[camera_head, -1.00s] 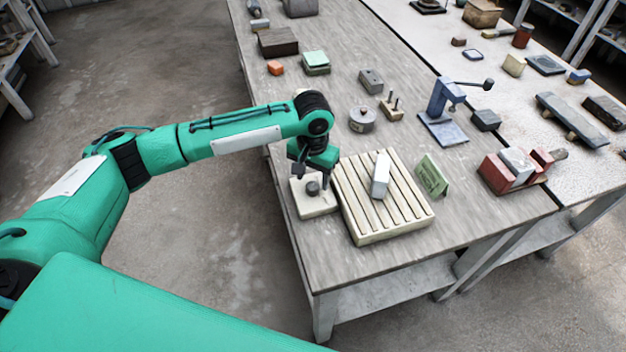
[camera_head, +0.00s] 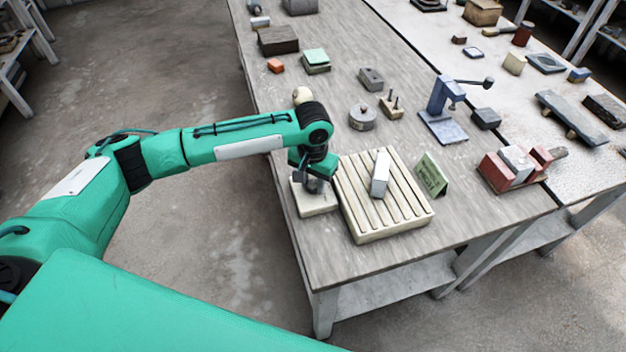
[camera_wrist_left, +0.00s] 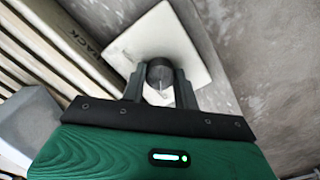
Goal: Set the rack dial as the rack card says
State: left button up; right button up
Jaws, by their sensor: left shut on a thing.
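The rack dial is a dark round knob (camera_wrist_left: 160,76) on a pale square plate (camera_head: 318,204), left of the slatted cream rack (camera_head: 362,236). My left gripper (camera_head: 314,184) points down at the dial. In the left wrist view its two fingers (camera_wrist_left: 160,88) are shut on the knob, one on each side. A small white mark shows on the plate by the knob. The rack card (camera_head: 431,175) is a green tented card standing right of the rack; its writing is too small to read. My right gripper is not in view.
A white-grey block (camera_head: 380,175) lies on the rack's slats. A blue press (camera_head: 443,108), a red vise (camera_head: 511,168) and a round grey tin (camera_head: 362,117) stand farther off. The table front (camera_head: 350,268) is bare.

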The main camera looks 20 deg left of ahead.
pick_arm(q)
jog(key=shift+r+m+p, duration=0.2)
jog(key=shift+m+p, duration=0.4)
jog(key=shift+p, duration=0.2)
jog(key=m+p, duration=0.3)
jog(key=shift+r+p, duration=0.1)
jog(key=shift+p, duration=0.2)
jog(key=m+p, duration=0.2)
jog(key=shift+m, duration=0.4)
jog(key=m+p, duration=0.2)
jog(key=m, duration=0.1)
jog(key=shift+m, duration=0.3)
jog(key=m+p, duration=0.1)
jog(key=m, duration=0.1)
jog(key=shift+m, duration=0.4)
jog(key=m, duration=0.1)
jog(key=m+p, duration=0.1)
jog(key=m, duration=0.1)
jog(key=shift+f+m, duration=0.2)
jog(key=shift+m, duration=0.1)
jog(key=m, duration=0.3)
jog(key=shift+w, duration=0.1)
jog(key=shift+m, duration=2)
